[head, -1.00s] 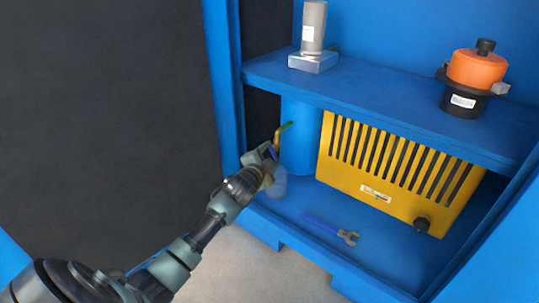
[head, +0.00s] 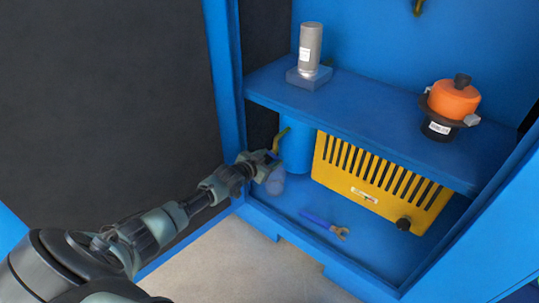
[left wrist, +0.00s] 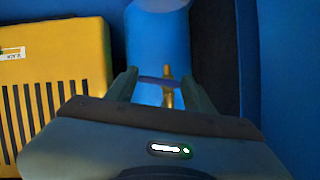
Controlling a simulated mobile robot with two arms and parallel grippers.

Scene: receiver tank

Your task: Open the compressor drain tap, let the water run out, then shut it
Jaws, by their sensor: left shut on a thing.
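The blue receiver tank (head: 296,150) stands upright under the shelf at the left of the cabinet. A brass-coloured tap with a thin pipe (head: 281,138) is at its left side. My left gripper (head: 268,160) is at this tap, close beside the tank. In the left wrist view, the two fingers of the gripper (left wrist: 158,88) are on either side of the tap's blue-violet lever (left wrist: 157,80) and hold it, with the brass tap body (left wrist: 168,97) behind. A pale translucent jar (head: 276,183) stands below the gripper. I cannot make out running water. My right gripper is not in view.
A yellow slotted guard (head: 375,180) with a black knob stands right of the tank. A blue-handled wrench (head: 322,224) lies on the cabinet floor. The shelf (head: 375,110) above carries a silver cylinder (head: 310,45) and an orange-and-black unit (head: 453,100). The cabinet's left post is close to the gripper.

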